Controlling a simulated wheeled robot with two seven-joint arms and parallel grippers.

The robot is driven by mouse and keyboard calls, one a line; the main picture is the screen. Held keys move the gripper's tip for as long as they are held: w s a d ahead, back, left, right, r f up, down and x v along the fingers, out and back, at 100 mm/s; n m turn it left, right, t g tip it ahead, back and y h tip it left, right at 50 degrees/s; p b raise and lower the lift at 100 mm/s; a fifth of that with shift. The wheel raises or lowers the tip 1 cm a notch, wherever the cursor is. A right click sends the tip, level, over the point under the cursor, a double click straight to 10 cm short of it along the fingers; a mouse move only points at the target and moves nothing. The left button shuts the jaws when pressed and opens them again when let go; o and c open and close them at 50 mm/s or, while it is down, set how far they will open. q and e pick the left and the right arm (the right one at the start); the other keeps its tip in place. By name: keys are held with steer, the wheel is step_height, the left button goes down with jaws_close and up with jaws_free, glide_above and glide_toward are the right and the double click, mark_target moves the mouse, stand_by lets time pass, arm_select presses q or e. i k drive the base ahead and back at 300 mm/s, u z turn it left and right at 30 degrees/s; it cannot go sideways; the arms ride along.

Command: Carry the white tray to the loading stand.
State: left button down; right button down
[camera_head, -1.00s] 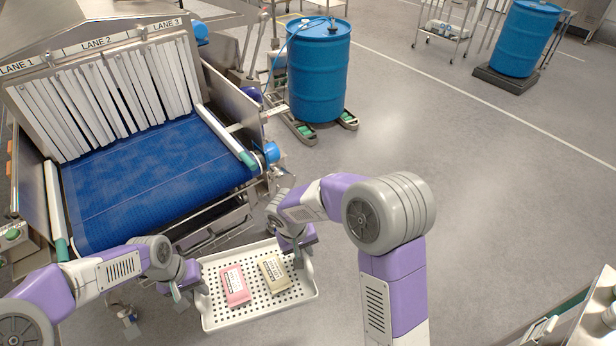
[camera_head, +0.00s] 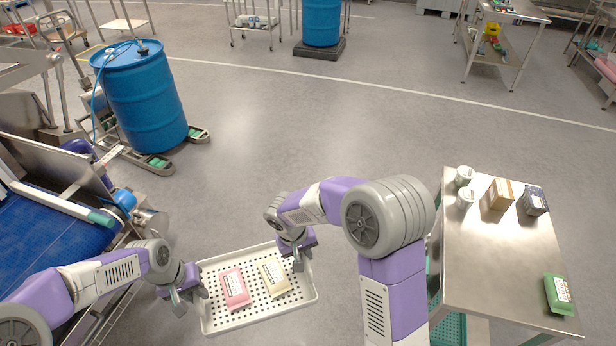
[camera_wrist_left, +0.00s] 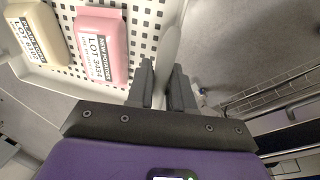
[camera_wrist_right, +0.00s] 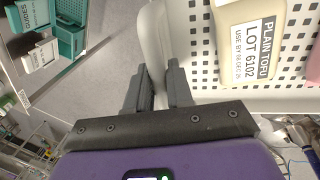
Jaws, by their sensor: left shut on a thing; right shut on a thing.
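The white perforated tray (camera_head: 215,322) is held level above the grey floor, in front of me. It carries a pink pack (camera_head: 235,288) labelled new potatoes and a cream pack (camera_head: 273,277) labelled plain tofu, lying side by side. My left gripper (camera_head: 190,293) is shut on the tray's left rim, which also shows between its fingers in the left wrist view (camera_wrist_left: 168,72). My right gripper (camera_head: 299,262) is shut on the right rim, also seen in the right wrist view (camera_wrist_right: 163,75). No label marks the loading stand; a steel table (camera_head: 495,262) stands to the right.
The table bears two small tubs, two boxes and a green pack (camera_head: 558,294); green crates (camera_head: 447,328) sit below it. The blue conveyor belt (camera_head: 35,240) is at left, with a blue drum (camera_head: 143,105) behind it. Open floor (camera_head: 300,130) lies ahead.

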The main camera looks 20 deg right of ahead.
mark_target(484, 262)
steer(key=z, duration=0.4)
steer(key=i, duration=2.35)
steer(key=z, duration=3.8)
steer(key=i, duration=0.85)
steer(key=z, duration=0.05)
